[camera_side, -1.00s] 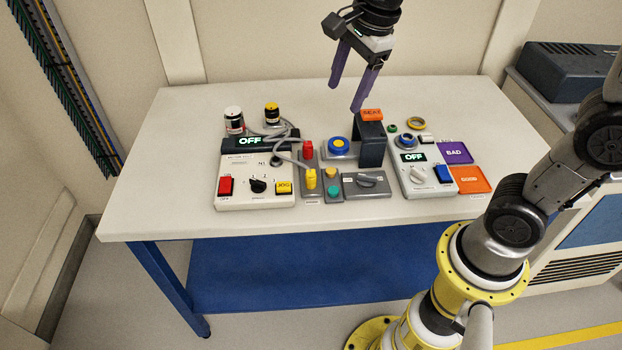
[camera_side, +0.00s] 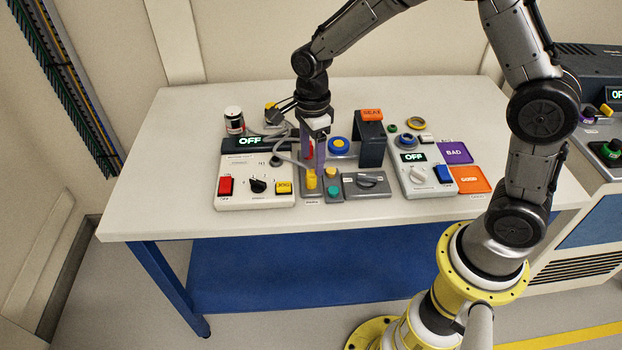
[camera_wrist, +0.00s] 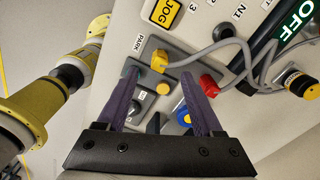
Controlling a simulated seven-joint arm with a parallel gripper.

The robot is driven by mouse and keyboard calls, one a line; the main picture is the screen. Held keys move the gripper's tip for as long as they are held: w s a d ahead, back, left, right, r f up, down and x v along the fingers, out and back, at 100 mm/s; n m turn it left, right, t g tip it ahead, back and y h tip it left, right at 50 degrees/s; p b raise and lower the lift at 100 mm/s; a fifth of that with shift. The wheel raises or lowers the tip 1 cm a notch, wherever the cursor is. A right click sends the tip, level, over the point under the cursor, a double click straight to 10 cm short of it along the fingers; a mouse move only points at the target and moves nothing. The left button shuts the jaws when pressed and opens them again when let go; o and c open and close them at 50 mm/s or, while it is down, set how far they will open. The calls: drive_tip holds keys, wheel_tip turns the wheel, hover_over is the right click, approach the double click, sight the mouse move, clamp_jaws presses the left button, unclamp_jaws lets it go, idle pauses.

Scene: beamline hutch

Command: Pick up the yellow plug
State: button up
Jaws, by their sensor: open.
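The yellow plug (camera_side: 311,180) sits in the grey park block (camera_side: 312,196) at the front middle of the table, with a grey cable on it. It also shows in the wrist view (camera_wrist: 159,60). My gripper (camera_side: 315,165) points down over the park block, its purple fingers close to the plug. In the wrist view my gripper (camera_wrist: 160,74) is open and empty. The plug lies between and slightly beyond the fingertips there; contact cannot be told. The red plug (camera_wrist: 208,86) is beside one fingertip; my fingers partly hide it in the side view.
Left is a white control box (camera_side: 240,200) with an OFF display (camera_side: 250,141). Close right are a teal button (camera_side: 333,189), a grey knob box (camera_side: 367,185) and a tall dark block (camera_side: 371,145). Grey cables loop behind the plug. The left table end is clear.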

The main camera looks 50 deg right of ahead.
sight(311, 172)
drive_tip(key=shift+a+f, duration=0.15)
drive_tip(key=shift+f, duration=2.75)
clamp_jaws()
